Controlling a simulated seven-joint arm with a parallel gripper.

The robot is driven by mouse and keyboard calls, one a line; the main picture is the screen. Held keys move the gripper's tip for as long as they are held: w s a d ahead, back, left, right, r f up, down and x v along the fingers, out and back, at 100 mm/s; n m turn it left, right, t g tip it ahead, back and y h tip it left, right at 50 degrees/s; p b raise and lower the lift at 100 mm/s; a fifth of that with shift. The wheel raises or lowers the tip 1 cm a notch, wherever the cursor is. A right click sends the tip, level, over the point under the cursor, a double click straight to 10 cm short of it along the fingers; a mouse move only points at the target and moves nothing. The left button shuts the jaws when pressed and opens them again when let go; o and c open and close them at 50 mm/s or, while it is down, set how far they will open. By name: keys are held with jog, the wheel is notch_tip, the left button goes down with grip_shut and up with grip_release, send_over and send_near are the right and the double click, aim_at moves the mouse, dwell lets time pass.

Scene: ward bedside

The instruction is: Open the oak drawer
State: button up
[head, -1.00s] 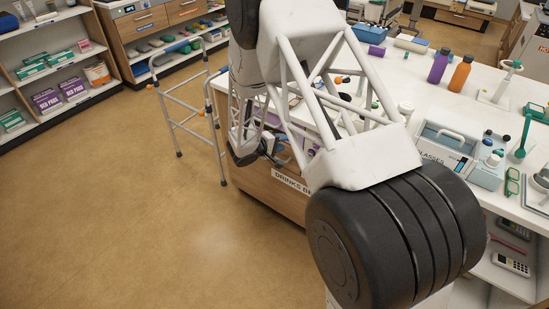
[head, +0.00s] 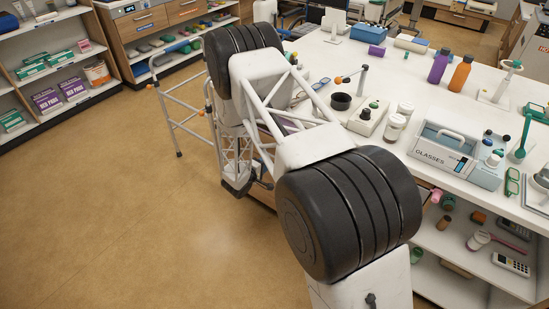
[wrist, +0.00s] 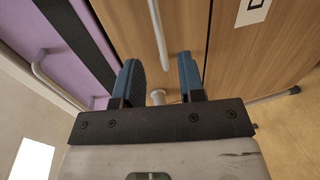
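Wooden drawer fronts with metal bar handles fill much of the wrist view. One plain wooden front (wrist: 185,25) carries a long bar handle (wrist: 158,30); a neighbouring wooden front (wrist: 240,50) bears a white label. I cannot tell which is the oak drawer. My gripper (wrist: 158,65) is open, its blue fingers apart, with the handle's lower end between them in the picture. Contact is not visible. In the head view, only a sliver of the wooden cabinet (head: 262,196) shows; my arm hides the rest and the fingers.
A purple front (wrist: 60,45) with its own handle lies left in the wrist view. A walking frame (head: 165,115) stands beside the white counter (head: 445,100), which holds a glasses box (head: 440,148), bottles and jars. Open shelves (head: 440,260) lie below. The floor at left is clear.

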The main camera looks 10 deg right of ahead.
jog(key=shift+w+d, duration=0.1)
jog(key=shift+x, duration=3.75)
grip_shut()
